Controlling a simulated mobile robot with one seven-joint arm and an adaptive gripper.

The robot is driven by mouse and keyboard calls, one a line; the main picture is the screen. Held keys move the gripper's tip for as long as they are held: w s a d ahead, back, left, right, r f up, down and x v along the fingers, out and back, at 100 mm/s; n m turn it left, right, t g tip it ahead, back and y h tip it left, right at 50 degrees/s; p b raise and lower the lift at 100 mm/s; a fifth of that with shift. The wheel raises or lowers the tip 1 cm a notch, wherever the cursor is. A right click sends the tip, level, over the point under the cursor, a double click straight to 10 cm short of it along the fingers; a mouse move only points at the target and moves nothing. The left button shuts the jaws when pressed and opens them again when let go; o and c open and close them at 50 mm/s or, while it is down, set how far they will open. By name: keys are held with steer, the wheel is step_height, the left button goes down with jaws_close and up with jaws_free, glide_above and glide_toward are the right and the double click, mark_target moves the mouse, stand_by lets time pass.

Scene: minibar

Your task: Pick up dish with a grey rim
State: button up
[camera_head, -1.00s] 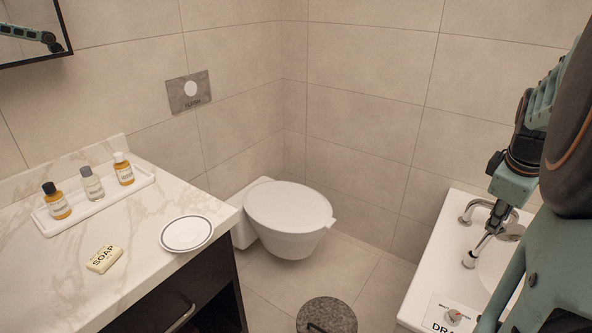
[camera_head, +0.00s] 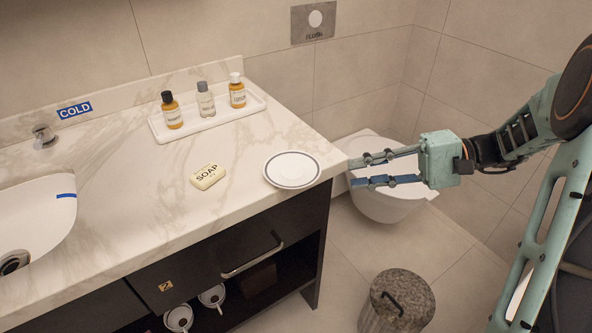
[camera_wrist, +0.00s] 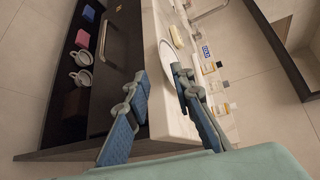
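The dish with a grey rim (camera_head: 292,170) is round and white, lying flat on the marble counter near its right front corner. My gripper (camera_head: 351,173) is right of the dish, just off the counter's right edge, pointing left toward it. Its two fingers are apart with nothing between them, and a small gap seems to separate the tips from the dish. In the wrist view the dish (camera_wrist: 175,68) shows edge-on beyond the fingers, partly hidden by the right finger.
A soap bar (camera_head: 208,176) lies left of the dish. A white tray (camera_head: 160,132) with three small bottles stands behind. A sink (camera_head: 40,215) is at the left. The toilet (camera_head: 385,205) is behind my gripper, and a bin (camera_head: 398,300) stands on the floor. Cups (camera_head: 178,318) sit on the shelf below.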

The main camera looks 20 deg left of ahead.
mark_target(312, 182)
steer(key=b+x, duration=0.1)
steer(key=x, duration=0.3)
steer(key=b+x, duration=0.1)
steer(key=x, duration=0.3)
steer(key=shift+s+a+r, duration=0.1)
steer(key=shift+s+a, duration=0.15)
steer(key=shift+s, duration=0.05)
jaws_close()
